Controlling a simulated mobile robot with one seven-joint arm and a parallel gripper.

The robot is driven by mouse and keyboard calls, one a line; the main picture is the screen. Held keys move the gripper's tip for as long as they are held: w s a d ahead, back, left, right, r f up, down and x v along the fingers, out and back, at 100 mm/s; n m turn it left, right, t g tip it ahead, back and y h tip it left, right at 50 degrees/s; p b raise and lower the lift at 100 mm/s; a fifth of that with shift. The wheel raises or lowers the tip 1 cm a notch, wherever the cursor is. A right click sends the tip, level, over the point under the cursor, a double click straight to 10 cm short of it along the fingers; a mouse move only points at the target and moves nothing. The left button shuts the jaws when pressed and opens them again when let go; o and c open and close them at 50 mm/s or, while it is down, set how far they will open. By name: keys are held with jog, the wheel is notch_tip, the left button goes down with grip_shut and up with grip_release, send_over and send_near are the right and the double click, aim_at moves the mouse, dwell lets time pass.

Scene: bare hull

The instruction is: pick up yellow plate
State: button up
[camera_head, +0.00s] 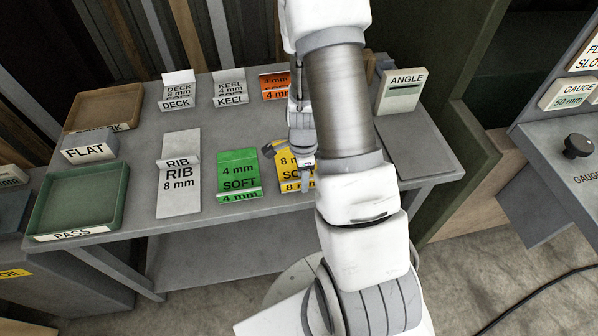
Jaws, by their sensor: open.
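The yellow plate (290,185) lies near the front edge of the grey table, labelled "8 m…" and "SO…", with its right part hidden behind my arm. My gripper (290,152) is at the plate's upper part, its fingers apart. I cannot tell whether it touches the plate. My arm comes down across the middle of the view and hides the table to the right of the plate.
A green plate (238,171) lies just left of the yellow one. An orange plate (273,83) lies behind.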

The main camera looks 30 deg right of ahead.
jog(key=shift+f, duration=0.1)
grip_shut()
jog(key=shift+w, duration=0.1)
dwell(1.3)
